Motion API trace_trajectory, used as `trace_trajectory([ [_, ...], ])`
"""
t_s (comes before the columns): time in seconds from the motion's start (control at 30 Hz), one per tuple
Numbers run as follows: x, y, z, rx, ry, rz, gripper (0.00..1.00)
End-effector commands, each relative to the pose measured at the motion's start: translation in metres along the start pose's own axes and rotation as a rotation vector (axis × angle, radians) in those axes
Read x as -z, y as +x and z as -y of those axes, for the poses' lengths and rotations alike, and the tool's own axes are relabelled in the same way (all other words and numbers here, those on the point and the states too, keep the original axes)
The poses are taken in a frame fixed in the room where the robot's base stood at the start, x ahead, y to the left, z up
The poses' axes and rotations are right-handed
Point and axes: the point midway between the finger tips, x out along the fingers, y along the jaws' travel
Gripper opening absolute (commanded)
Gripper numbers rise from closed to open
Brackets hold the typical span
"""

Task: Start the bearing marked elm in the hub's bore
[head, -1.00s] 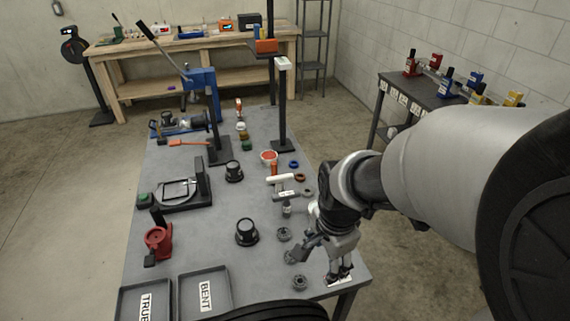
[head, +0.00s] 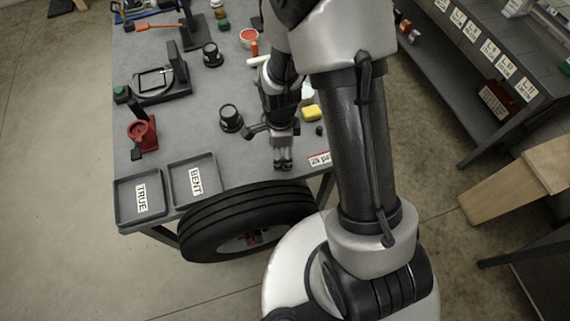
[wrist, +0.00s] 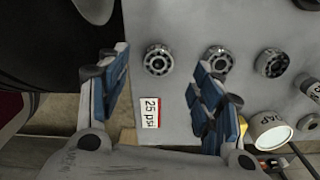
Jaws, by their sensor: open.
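My gripper (wrist: 162,95) is open in the wrist view, with blue-padded fingers at left and right. A round grey bearing (wrist: 157,59) lies on the table between and just above the fingers in the picture. A second bearing (wrist: 219,60) is partly behind the right finger. No bearing's mark is readable, so I cannot tell which is elm. In the head view my gripper (head: 283,163) points down over the table's front right part. I cannot make out the hub or its bore.
Trays marked TRUE (head: 127,211) and BENT (head: 205,163) lie at the table's front left. A large black tyre (head: 235,212) is at the front edge. A black cup-like thing (head: 230,118) stands left of my gripper. A yellow block (head: 311,112) is to its right.

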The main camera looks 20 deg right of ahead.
Motion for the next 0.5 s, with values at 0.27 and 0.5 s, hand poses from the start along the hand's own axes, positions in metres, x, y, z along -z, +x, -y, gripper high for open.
trace_trajectory([
  [0.27, 0.002, 0.017, 0.000, 0.000, 0.000, 0.000, 0.60],
  [0.5, 0.012, 0.052, -0.001, -0.002, 0.000, -0.001, 0.60],
])
